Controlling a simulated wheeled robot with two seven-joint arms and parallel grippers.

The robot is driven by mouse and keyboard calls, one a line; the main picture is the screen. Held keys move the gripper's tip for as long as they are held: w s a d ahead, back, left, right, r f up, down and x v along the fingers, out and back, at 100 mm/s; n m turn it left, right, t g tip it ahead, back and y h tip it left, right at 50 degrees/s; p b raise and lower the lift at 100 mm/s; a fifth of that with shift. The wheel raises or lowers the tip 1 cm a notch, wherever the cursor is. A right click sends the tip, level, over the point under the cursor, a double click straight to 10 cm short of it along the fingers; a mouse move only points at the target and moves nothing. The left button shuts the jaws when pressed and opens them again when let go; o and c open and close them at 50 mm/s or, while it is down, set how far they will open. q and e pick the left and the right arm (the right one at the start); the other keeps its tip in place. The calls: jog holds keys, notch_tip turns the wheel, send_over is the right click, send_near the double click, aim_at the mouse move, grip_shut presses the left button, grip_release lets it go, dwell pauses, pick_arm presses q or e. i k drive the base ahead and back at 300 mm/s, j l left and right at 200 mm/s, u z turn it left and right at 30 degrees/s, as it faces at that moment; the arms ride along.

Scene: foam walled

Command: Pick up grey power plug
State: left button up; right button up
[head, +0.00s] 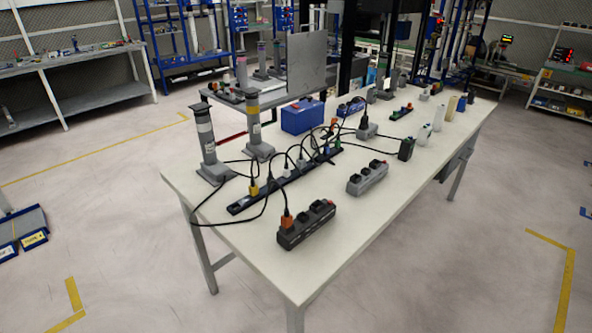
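A long white table (355,232) holds power strips with plugs and black cables. A long dark strip (240,205) carries a yellow plug (254,189), a pale plug (286,171) that looks white or light grey, and several others too small to tell apart. A dark grey strip (296,236) at the near end holds an orange plug (287,221). A light grey strip (368,179) stands to its right. I cannot tell for sure which plug is the grey one. Neither of my grippers is in view.
Two grey posts on square bases (206,140) (253,118) stand at the table's left edge. A black adapter (406,149) lies near the right edge.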

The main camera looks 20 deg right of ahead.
aim_at(301, 162)
jog(key=i+j+z, duration=0.4)
jog(key=i+j, duration=0.15)
jog(key=j, duration=0.25)
jog(key=i+j+z, duration=0.2)
jog(key=j, duration=0.25)
